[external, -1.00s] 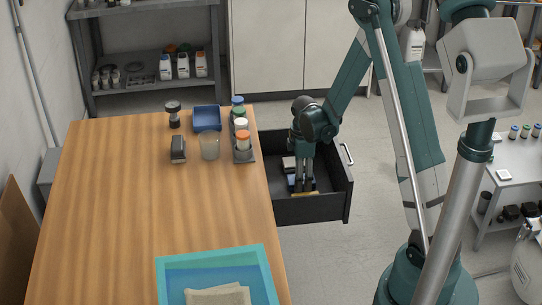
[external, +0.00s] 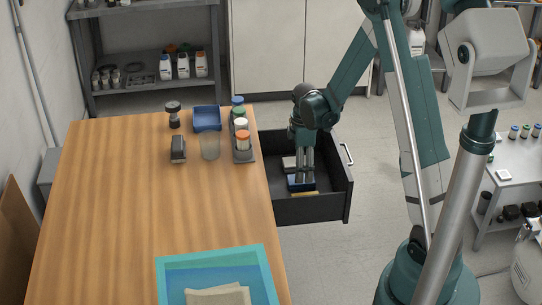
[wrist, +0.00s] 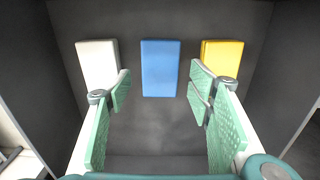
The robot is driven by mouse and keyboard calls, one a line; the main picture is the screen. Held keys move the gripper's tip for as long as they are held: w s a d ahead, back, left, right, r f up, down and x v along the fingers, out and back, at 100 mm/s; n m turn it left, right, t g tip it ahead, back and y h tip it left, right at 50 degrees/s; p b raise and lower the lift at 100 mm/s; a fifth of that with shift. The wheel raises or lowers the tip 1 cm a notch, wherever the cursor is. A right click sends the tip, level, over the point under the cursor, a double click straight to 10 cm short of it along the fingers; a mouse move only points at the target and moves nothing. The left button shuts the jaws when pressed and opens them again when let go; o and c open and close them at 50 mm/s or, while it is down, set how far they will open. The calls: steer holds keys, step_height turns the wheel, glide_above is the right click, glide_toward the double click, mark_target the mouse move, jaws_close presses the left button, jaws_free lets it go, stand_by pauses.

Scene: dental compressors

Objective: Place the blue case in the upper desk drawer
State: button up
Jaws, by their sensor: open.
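The blue case (wrist: 160,67) lies flat on the floor of the open black drawer (external: 312,211), between a white case (wrist: 97,62) and a yellow case (wrist: 223,54). In the external view, the blue case (external: 296,187) is partly hidden by my fingers. My gripper (wrist: 160,92) is open and empty, pointing down inside the drawer. Its fingers are spread to either side of the blue case, with visible gaps. In the external view, my gripper (external: 302,178) is just above the case.
The wooden desk (external: 130,215) stands left of the drawer. A rack of bottles (external: 242,153), a clear cup (external: 209,147) and a blue tray (external: 207,118) sit near its right edge. A teal tray (external: 170,275) holding a cloth is at the front. The drawer walls surround my fingers.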

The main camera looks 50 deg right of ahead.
step_height(320, 180, up, 8)
steer(key=p, duration=0.1)
steer(key=shift+f+p, duration=0.25)
steer(key=shift+p, duration=0.1)
stand_by(0.4)
steer(key=shift+a+r, duration=0.1)
steer(key=s+a+r+m+t, duration=0.2)
steer(key=a+r, duration=0.6)
steer(key=r, duration=0.1)
steer(key=s+a+r+m+t, duration=0.1)
steer(key=s+a+r+m, duration=0.15)
steer(key=a+r, duration=0.65)
steer(key=s+a+r+m+t, duration=0.2)
steer(key=s+a+r, duration=0.2)
steer(key=s+a, duration=0.2)
steer(key=s+a+r+m+t, duration=0.2)
steer(key=s+a+r, duration=0.2)
steer(key=s+a, duration=0.3)
steer(key=shift+s+a+r, duration=0.15)
steer(key=shift+s+r, duration=0.2)
steer(key=shift+s, duration=0.6)
